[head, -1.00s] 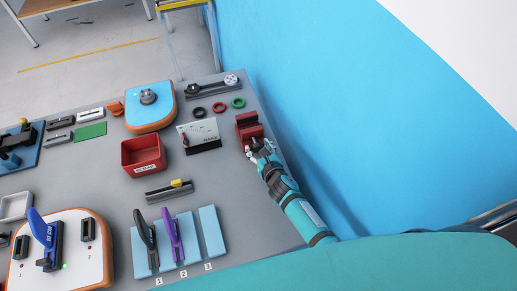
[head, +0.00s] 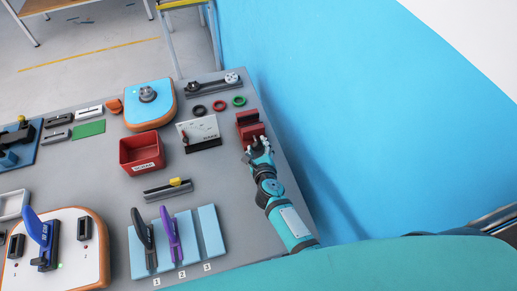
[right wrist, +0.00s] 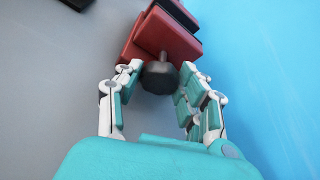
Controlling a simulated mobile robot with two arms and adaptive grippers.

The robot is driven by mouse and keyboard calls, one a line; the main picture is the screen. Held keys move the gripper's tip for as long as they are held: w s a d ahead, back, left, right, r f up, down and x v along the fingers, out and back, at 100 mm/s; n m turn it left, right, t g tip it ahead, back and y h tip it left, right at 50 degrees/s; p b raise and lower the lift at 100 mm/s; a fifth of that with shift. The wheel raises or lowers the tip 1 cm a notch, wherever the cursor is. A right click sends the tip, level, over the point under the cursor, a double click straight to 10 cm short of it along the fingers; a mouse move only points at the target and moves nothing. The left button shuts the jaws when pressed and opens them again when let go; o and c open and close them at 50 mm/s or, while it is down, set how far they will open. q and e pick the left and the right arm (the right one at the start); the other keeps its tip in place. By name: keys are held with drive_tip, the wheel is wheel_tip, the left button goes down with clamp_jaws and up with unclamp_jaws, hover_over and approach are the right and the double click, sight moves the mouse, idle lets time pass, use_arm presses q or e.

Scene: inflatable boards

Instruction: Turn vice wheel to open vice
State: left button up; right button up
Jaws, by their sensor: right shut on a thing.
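The red vice (head: 250,125) stands near the right edge of the grey table. Its dark round wheel (right wrist: 159,77) shows in the right wrist view, at the near face of the red vice body (right wrist: 166,34). My right gripper (head: 259,146) is at the vice's near side; in the right wrist view its fingers (right wrist: 160,84) are on both sides of the wheel, shut on it. Exact finger contact is hard to see. In the head view the fingers hide the wheel. My left gripper is not in view.
Black, red and green rings (head: 219,106) lie left of the vice, with a white panel (head: 198,131) and a red bin (head: 142,151) further left. A blue wall (head: 330,110) rises close on the right. Blue strips with two handled tools (head: 168,238) lie nearer.

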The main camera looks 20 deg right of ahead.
drive_tip(key=o, duration=1.1)
drive_tip(key=shift+o, duration=0.2)
drive_tip(key=v, duration=1.2)
drive_tip(key=shift+s+f, duration=0.1)
